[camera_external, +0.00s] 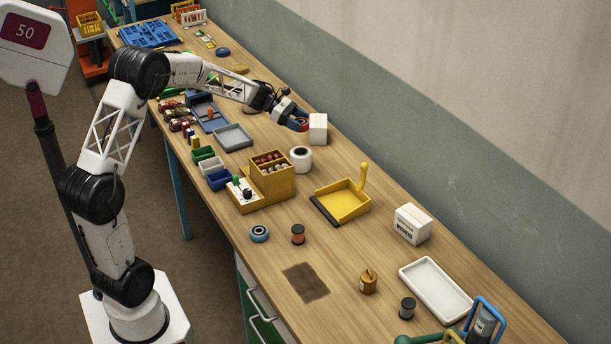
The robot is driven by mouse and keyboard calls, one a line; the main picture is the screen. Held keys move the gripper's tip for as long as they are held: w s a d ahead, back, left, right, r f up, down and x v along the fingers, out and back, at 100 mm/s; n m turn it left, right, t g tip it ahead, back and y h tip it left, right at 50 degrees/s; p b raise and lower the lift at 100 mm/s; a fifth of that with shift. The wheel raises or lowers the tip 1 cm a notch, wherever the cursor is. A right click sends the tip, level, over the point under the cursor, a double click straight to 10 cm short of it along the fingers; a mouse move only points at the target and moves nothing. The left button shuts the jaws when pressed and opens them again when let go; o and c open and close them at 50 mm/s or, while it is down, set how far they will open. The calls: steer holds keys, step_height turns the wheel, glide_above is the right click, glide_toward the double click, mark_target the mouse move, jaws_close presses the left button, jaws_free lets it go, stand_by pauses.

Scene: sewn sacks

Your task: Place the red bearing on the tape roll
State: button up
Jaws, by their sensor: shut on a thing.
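My gripper (297,123) is at the far end of my outstretched arm, above the table beside a white box. It is shut on a small red ring-like thing, the red bearing (302,121), mostly hidden by the dark fingers. The tape roll (307,163) is white with a dark hole, lying flat on the table below and nearer than my gripper. The red bearing is apart from the tape roll.
A white box (318,129) stands right of my gripper. A yellow bin (272,184) is left of the tape roll, a yellow dustpan (345,203) right of it. A blue bearing (260,233) and a dark-red spool (298,234) lie nearer. The wall runs along the far side.

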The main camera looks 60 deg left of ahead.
stand_by(0.3)
glide_above(299, 151)
steer(key=shift+f, duration=3.15)
steer(key=shift+f, duration=1.9)
steer(key=shift+f, duration=0.15)
steer(key=o, duration=1.1)
steer(key=shift+o, duration=0.2)
steer(key=v, duration=1.2)
